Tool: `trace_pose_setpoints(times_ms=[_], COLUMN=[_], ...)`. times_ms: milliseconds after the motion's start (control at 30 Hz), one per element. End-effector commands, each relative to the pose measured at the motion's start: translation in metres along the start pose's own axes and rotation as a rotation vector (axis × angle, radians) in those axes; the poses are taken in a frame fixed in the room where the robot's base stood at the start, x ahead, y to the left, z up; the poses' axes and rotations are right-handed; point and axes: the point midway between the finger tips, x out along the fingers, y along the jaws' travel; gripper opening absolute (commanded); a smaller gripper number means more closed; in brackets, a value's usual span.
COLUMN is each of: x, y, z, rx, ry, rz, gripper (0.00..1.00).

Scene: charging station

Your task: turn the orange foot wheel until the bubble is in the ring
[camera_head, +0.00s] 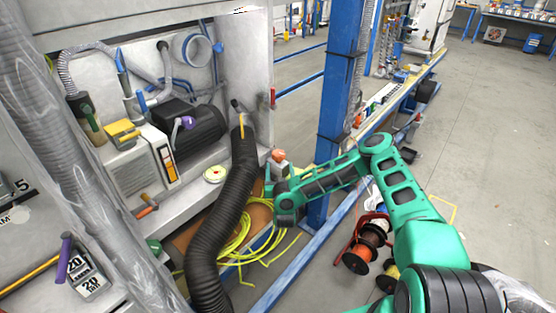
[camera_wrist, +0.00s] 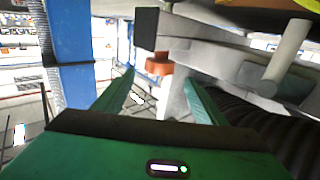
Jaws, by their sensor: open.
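The orange foot wheel (camera_head: 278,155) shows at the right edge of the grey cabinet in the head view. In the wrist view the orange wheel (camera_wrist: 158,66) is ahead, between the two green fingers as seen there. It appears apart from both fingers. My gripper (camera_wrist: 158,90) is open, with nothing between its fingers. In the head view my gripper (camera_head: 271,184) is just below the wheel, and its fingers are hard to make out.
A thick black hose (camera_head: 230,200) hangs left of my gripper; black ribbing (camera_wrist: 275,125) also shows at right in the wrist view. A blue post (camera_head: 342,90) stands close behind my arm. Yellow cable (camera_head: 235,245) lies coiled below. Cable reels (camera_head: 362,257) stand on the floor.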

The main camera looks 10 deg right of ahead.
Motion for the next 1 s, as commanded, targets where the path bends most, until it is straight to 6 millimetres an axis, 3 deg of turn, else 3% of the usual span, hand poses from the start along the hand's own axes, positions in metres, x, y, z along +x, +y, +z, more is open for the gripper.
trace_pose_setpoints(times_ms=[133,433,633,967,1000], x=[0.029,0.065,0.077,0.079,0.079], y=[-0.002,-0.001,-0.001,0.0,0.0], z=[-0.003,0.0,-0.001,-0.001,-0.001], rx=[-0.006,-0.004,-0.002,0.0,0.0], ry=[0.007,0.001,0.002,0.0,0.0], rz=[-0.002,-0.002,-0.002,-0.001,-0.001], gripper=[0.65,0.65,0.65,0.65,0.6])
